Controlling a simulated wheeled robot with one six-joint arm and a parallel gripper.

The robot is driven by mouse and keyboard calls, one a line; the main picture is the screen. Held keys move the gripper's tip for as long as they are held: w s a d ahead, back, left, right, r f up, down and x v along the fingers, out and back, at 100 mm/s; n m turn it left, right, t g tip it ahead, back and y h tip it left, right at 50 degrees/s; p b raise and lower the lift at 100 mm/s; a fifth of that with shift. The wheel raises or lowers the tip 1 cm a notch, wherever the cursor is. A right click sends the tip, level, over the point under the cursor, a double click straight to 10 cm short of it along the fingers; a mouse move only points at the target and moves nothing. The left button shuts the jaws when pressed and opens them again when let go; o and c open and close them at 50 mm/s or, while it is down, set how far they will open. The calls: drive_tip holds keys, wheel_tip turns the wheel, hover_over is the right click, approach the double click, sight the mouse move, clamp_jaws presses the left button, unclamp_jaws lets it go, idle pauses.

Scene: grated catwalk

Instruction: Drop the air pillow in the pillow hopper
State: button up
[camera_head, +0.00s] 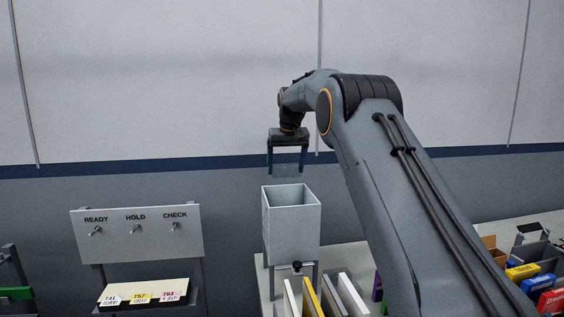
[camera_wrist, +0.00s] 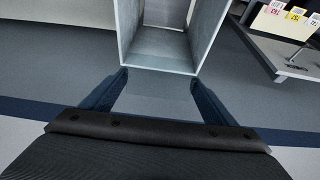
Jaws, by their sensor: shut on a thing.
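My gripper (camera_head: 287,172) points down and is shut on the air pillow (camera_head: 287,168), a clear, see-through film that shows only faintly between the fingers. In the wrist view the pillow (camera_wrist: 157,96) is a pale patch between the two dark blue fingers. The pillow hopper (camera_head: 291,228) is a grey, open-topped square box on legs. In the head view the pillow hangs above its mouth, apart from it. In the wrist view the hopper (camera_wrist: 130,30) opens at the top middle, its near rim just beyond the fingertips.
A board with READY, HOLD and CHECK pegs (camera_head: 136,230) stands left of the hopper, with a tag shelf (camera_head: 145,291) below. Upright panels (camera_head: 330,297) stand in front of the hopper. Coloured boxes (camera_head: 530,272) lie at the right. A wall (camera_head: 180,80) is behind.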

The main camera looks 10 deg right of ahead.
sight(286, 175)
drive_tip(key=shift+w+d+f, duration=0.1)
drive_tip(key=shift+w, duration=0.35)
drive_tip(key=shift+s+f, duration=0.1)
drive_tip(key=shift+f, duration=1.75)
drive_tip(key=o, duration=1)
drive_tip(key=shift+r, duration=0.1)
